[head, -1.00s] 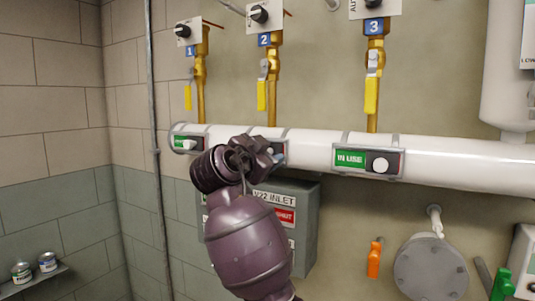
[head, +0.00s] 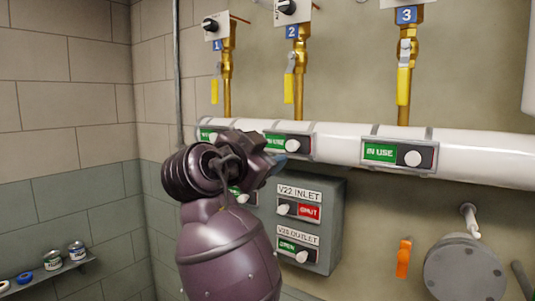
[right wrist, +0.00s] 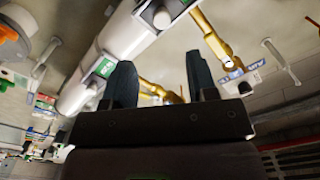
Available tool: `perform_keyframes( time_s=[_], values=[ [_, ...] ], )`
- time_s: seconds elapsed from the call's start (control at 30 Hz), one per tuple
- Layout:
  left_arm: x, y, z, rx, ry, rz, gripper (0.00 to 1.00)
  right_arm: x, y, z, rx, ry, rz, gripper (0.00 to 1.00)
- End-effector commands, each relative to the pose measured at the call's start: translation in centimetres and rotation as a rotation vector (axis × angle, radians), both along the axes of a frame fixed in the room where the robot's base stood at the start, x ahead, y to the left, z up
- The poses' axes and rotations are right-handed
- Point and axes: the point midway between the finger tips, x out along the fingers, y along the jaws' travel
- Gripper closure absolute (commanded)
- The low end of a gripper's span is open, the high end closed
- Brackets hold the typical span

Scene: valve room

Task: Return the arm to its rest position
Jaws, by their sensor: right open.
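My right arm rises from the bottom of the head view, and its gripper (head: 277,163) points away, in front of the wall below the white pipe. The arm's own wrist hides most of the gripper there. In the right wrist view, the two dark fingers (right wrist: 160,82) stand apart with nothing between them. The gripper is open and empty. It overlaps part of the pipe and the left side of the grey box in the picture; I see no clear contact. My left gripper is not in view.
A white pipe (head: 340,138) with IN USE slide signs runs along the wall, under brass valves with yellow handles. The grey box (head: 334,225) carries V22 INLET, reading SHUT, and another row with a green sign. A small shelf (head: 40,277) with cans is at lower left.

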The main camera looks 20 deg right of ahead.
Motion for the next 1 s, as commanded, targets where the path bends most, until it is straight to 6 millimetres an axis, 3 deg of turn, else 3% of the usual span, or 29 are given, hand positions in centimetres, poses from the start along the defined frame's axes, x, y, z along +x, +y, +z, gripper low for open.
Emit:
perform_keyframes(
  time_s=[0.27, 0.37, 0.67, 0.83, 1.0],
  values=[
    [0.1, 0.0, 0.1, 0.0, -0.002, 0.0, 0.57, 0.0, 0.0, 0.0, -0.013, 0.015, 0.0, 0.47],
    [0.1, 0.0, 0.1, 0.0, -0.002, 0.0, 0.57, 0.4, 0.3, 0.7, -0.092, 0.045, 0.028, 0.47],
    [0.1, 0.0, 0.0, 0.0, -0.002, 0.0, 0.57, 3.6, 4.7, 3.9, -0.46, 0.074, 0.348, 0.47],
    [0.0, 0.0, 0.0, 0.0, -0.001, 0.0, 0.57, 5.4, 6.1, 1.8, -0.628, 0.084, 0.498, 0.47],
    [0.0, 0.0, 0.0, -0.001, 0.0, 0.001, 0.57, 6.8, 6.2, -3.5, -0.753, 0.104, 0.634, 0.47]
  ],
)
